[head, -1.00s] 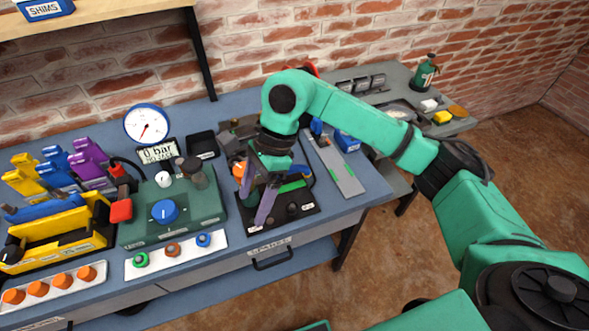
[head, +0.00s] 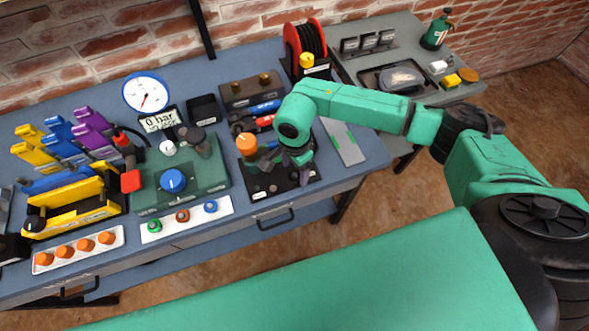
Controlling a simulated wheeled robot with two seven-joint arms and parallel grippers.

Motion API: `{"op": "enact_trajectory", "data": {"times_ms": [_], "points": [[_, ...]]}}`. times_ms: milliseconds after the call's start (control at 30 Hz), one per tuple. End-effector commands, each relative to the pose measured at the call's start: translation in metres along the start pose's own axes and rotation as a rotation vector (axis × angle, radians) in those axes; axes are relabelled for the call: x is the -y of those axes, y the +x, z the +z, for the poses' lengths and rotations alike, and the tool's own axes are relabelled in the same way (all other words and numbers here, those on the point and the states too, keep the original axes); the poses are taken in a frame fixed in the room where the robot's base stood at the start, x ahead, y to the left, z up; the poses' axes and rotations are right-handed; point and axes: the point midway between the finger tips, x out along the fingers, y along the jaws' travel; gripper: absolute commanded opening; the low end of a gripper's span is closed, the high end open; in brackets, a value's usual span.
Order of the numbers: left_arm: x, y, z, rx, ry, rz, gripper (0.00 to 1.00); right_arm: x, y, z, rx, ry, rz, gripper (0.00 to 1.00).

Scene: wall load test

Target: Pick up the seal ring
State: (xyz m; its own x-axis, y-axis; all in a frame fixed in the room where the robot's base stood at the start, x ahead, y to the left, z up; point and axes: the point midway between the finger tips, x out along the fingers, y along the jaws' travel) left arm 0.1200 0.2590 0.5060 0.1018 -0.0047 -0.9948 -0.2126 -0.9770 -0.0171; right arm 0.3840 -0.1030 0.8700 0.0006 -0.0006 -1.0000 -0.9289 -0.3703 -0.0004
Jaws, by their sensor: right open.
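A white strip (head: 190,219) at the front of the bench holds three small ring-like pieces: a green one (head: 154,226), a brown-orange one (head: 182,216) and a blue one (head: 210,206). They look like seal rings, but I cannot tell which one the task means. My right gripper (head: 294,172) is open, low over the black block (head: 256,188), to the right of the strip and apart from it. Its fingers are partly hidden by its own wrist, and I see nothing held. My left gripper is out of view.
A green test unit (head: 150,196) with a blue knob stands behind the strip. An orange-topped part (head: 247,145) stands close to the left of my right gripper. A tray of orange caps (head: 80,250) lies at left. A cable reel (head: 305,45) stands at the back.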

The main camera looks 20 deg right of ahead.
Motion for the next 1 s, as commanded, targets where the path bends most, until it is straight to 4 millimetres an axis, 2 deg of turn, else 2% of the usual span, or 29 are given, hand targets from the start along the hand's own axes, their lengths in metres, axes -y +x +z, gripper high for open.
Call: {"op": "enact_trajectory", "data": {"times_ms": [100, 233, 267, 300, 433, 467, 800, 933, 1000], "points": [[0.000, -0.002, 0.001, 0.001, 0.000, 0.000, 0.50, 0.000, 0.007, 0.000, -0.001, 0.000, 0.000, 0.80], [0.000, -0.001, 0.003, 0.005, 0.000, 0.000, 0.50, 0.000, 0.008, 0.000, -0.001, 0.000, 0.000, 0.80], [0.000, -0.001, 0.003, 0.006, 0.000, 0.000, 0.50, 0.000, 0.008, 0.000, -0.001, 0.000, 0.000, 0.72], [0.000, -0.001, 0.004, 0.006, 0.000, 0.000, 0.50, 0.000, 0.008, 0.000, -0.001, 0.000, 0.000, 0.57], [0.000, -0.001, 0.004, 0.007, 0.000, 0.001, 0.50, 0.000, 0.007, 0.000, -0.001, 0.001, 0.000, 0.07], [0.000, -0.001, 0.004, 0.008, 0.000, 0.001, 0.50, 0.000, 0.007, 0.000, -0.001, 0.001, 0.000, 0.00], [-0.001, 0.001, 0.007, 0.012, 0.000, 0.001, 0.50, 0.001, 0.003, 0.000, 0.000, 0.001, -0.002, 0.00], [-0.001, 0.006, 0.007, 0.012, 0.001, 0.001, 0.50, 0.001, -0.012, 0.000, 0.000, 0.000, -0.005, 0.00], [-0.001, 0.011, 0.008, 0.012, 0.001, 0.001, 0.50, 0.002, -0.027, -0.001, -0.001, 0.000, -0.007, 0.00]]}}
